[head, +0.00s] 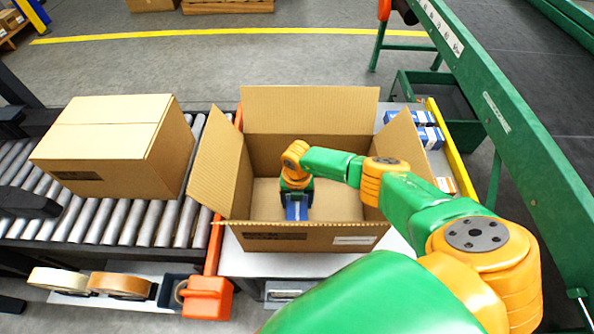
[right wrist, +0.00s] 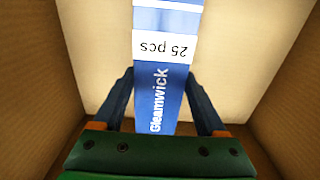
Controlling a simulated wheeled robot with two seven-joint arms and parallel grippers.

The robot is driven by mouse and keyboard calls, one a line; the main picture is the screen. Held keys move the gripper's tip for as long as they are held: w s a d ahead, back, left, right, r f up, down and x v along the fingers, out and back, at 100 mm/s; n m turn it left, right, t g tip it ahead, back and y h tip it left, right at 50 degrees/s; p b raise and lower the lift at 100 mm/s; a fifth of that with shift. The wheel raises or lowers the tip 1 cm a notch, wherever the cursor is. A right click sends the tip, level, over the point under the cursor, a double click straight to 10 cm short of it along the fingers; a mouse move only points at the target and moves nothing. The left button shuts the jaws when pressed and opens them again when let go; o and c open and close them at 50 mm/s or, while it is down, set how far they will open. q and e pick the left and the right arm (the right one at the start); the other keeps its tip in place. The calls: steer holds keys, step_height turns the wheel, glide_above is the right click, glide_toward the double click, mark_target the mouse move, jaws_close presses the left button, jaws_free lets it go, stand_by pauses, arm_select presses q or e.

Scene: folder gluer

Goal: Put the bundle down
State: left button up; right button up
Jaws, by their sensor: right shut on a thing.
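The bundle (right wrist: 165,85) is blue with a white band that reads "25 pcs" and the name "Gleamwick". In the head view the bundle (head: 296,210) shows as a small blue and white piece inside the open carton (head: 310,238), near its front wall. My right gripper (right wrist: 162,85) reaches down into the carton from above and is shut on the bundle, one finger on each side. The bundle's lower end is hidden, so I cannot tell whether it touches the carton floor. My left gripper is not in view.
A closed carton (head: 105,145) sits on the roller conveyor (head: 140,232) at left. Blue and white bundles (head: 430,137) lie right of the open carton beside a yellow rail (head: 452,150). The carton's flaps stand open around my arm.

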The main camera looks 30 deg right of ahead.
steer(key=shift+f+b, duration=0.35)
steer(key=shift+f, duration=0.2)
steer(key=o, duration=1.4)
steer(key=shift+o, duration=0.2)
steer(key=shift+r+p, duration=0.3)
steer(key=shift+r, duration=0.05)
step_height(320, 180, up, 6)
steer(key=p, duration=0.2)
steer(key=shift+w+r+p, duration=0.1)
steer(key=shift+p, duration=0.25)
step_height(320, 180, up, 6)
steer(key=shift+r, duration=0.25)
